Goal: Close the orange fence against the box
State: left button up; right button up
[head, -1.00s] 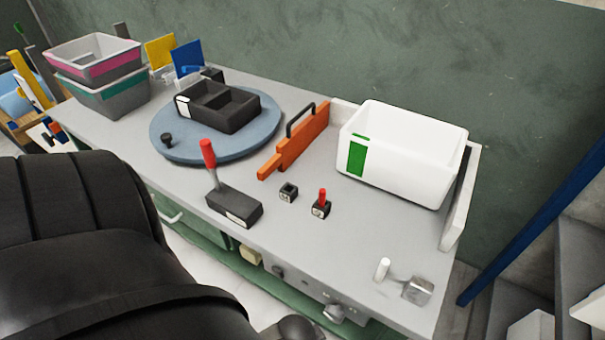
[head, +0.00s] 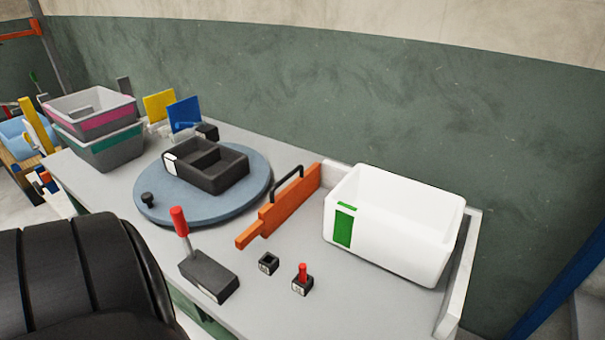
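The orange fence (head: 290,203) stands upright on the grey table, just left of the box, with a black handle on top. Its lower, narrow end points toward the front left. The white box (head: 388,232) with a green label sits at the right of the table, inside a pale corner rim. A gap of bare table shows between the fence's front part and the box; at the back they come close, and I cannot tell whether they touch. Neither of my grippers is in view.
A blue turntable (head: 255,190) bears a black divided tray (head: 205,166). A red-handled lever on a black base (head: 210,276) and two small black blocks (head: 268,264) stand in front. Stacked grey bins (head: 100,150) stand at the far left. My black arm link fills the lower left.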

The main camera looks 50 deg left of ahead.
aim_at(281, 207)
jog(key=i+u, duration=0.2)
jog(key=u, duration=0.6)
